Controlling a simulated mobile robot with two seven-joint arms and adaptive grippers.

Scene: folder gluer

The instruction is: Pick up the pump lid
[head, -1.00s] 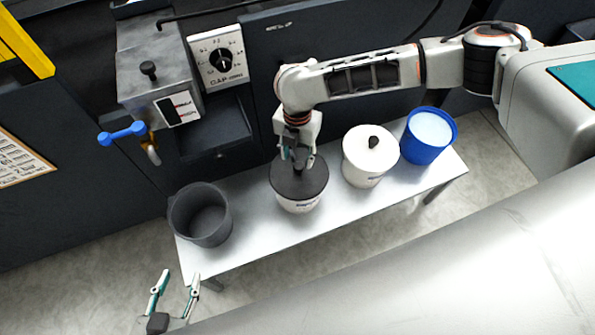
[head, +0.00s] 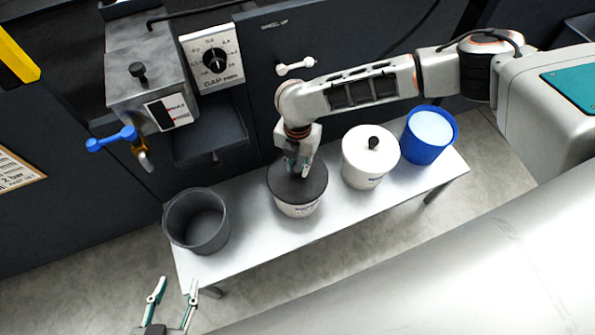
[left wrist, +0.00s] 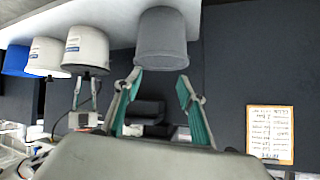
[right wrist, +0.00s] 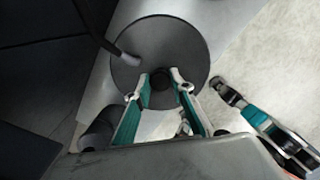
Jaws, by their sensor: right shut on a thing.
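The pump lid appears to be the round dark grey lid (head: 283,184) on a white pot (head: 298,210) on the bench; the pot's lettering is too small to read. My right gripper (head: 297,170) reaches down from above and is shut on the lid's knob. In the right wrist view the fingers (right wrist: 163,77) are at the black knob over the lid (right wrist: 160,35). The lid looks level on the pot; I cannot tell if it is lifted. My left gripper (head: 172,288) is open and empty in front of the bench's left end.
On the bench (head: 250,240), an open dark grey bucket (head: 197,235) stands left. A white pot with a white lid (head: 368,160) and a blue bucket (head: 428,140) stand right. A metal box with a blue-handled tap (head: 150,90) and a gap dial (head: 214,60) are behind.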

